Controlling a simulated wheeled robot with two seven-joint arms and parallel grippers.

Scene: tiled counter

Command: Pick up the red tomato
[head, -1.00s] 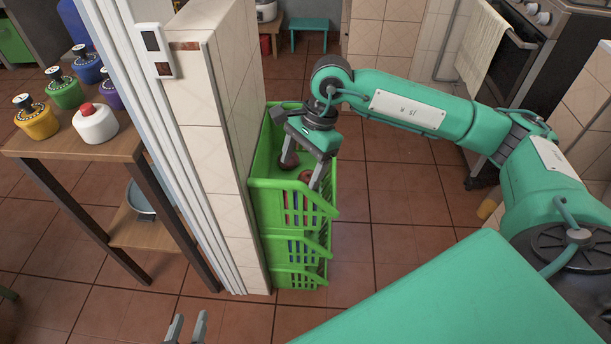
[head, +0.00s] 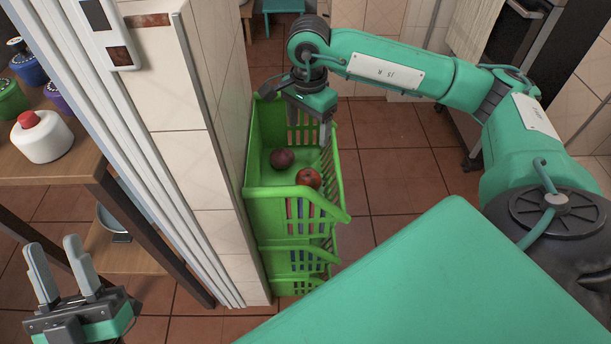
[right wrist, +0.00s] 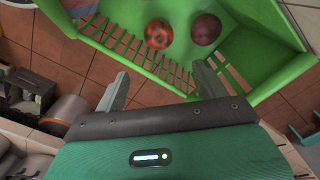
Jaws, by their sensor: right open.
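The red tomato (head: 308,179) lies in the top basket of the green crate stack (head: 272,205), near its front right. It also shows in the right wrist view (right wrist: 158,34), beyond my finger tips. A dark purple round item (head: 282,158) lies beside it to the left and shows in the right wrist view (right wrist: 206,29). My right gripper (head: 308,128) is open and empty over the back of the basket, apart from the tomato. My left gripper (head: 58,262) is open and empty at the lower left, far from the crate.
A tiled wall end (head: 165,120) stands close against the crate's left side. A wooden shelf (head: 60,165) with a white red-capped bottle (head: 42,137) and other bottles is at the left. The floor (head: 385,165) right of the crate is clear.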

